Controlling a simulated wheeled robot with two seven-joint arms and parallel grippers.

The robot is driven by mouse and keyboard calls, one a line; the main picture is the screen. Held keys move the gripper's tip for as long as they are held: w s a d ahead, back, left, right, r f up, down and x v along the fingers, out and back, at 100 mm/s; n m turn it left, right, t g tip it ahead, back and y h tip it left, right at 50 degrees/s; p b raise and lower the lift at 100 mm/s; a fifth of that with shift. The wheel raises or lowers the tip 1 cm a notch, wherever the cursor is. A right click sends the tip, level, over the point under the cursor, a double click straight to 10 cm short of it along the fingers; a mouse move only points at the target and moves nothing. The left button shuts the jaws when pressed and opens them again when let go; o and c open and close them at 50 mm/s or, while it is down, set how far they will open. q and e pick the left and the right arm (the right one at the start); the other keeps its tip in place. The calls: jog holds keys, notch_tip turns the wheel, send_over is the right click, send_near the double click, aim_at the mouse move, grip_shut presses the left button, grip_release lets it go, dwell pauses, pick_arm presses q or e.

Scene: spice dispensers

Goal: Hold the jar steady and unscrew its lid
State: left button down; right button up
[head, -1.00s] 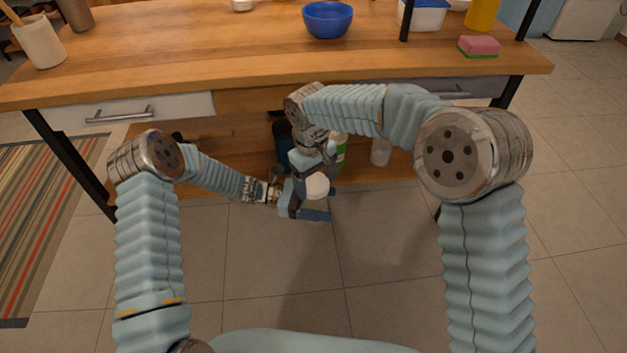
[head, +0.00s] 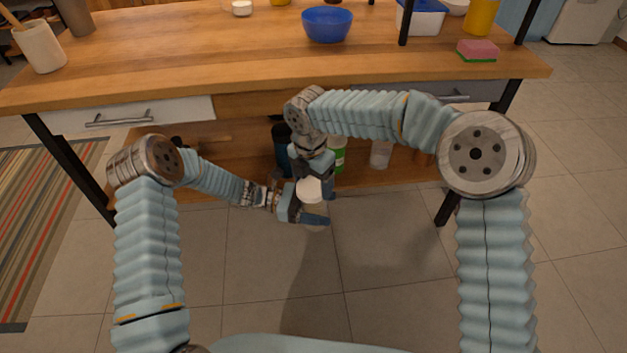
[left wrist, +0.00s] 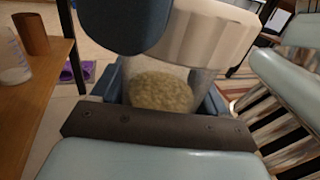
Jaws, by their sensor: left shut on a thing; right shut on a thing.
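The jar (left wrist: 160,92) is clear, with pale yellowish pieces inside; it shows in the left wrist view between the blue fingers of my left gripper (head: 303,213), which is shut on it. In the head view the jar body is mostly hidden by that gripper. The white ribbed lid (left wrist: 213,38) is at the jar's mouth and looks tilted in the left wrist view; it also shows in the head view (head: 311,189). My right gripper (head: 318,182) is shut on the lid from above, a dark finger covering part of it. I cannot tell whether lid and jar are apart.
The wooden table (head: 200,65) stands beyond my grippers, with a blue bowl (head: 327,25) and a sponge (head: 478,50) on top. Its lower shelf holds a dark container (head: 281,150), a green-labelled one and a clear one (head: 381,153). Open tiled floor lies below my grippers.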

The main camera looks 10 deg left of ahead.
jog(key=shift+r, duration=0.15)
jog(key=shift+r, duration=1)
